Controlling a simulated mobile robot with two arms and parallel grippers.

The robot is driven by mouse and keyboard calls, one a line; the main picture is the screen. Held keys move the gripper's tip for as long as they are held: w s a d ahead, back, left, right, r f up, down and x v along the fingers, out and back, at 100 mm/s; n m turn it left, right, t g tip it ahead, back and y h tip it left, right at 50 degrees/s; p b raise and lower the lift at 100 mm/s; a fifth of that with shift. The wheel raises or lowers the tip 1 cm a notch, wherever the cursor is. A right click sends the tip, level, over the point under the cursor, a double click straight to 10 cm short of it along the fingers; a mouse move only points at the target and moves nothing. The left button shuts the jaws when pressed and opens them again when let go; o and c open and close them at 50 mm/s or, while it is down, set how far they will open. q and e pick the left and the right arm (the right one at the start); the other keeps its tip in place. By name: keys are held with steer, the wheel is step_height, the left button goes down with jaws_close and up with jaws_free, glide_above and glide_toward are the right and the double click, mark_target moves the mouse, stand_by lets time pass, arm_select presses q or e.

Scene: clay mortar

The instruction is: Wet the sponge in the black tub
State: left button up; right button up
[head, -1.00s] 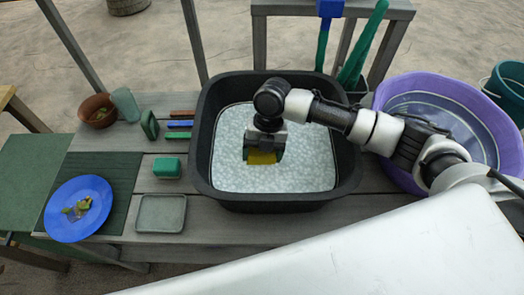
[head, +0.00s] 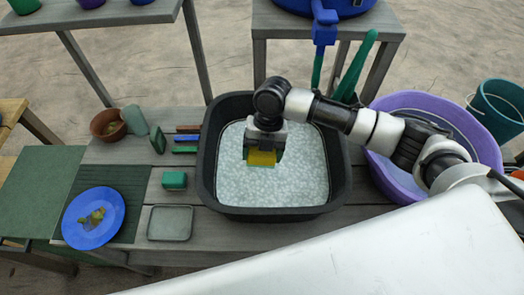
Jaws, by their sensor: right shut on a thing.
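The black tub (head: 208,165) stands on the grey bench in the middle of the head view. Pale, speckled, foamy-looking water (head: 300,180) fills its inside. My right gripper (head: 263,150) points down over the left half of the tub. It is shut on a yellow sponge (head: 262,158) with a thin green edge. The sponge is inside the tub's outline; I cannot tell whether it touches the water. The gripper partly hides the sponge's upper side. My left gripper is not in view.
A purple basin (head: 395,180) stands right of the tub, under my right arm. Left of the tub are a green block (head: 174,180), a grey tray (head: 170,223), a brown bowl (head: 107,125) and a blue plate (head: 93,217) with food scraps. A teal bucket (head: 497,110) is far right.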

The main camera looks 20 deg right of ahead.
step_height(320, 180, up, 9)
steer(key=p, duration=0.7)
steer(key=shift+f, duration=0.15)
stand_by(0.4)
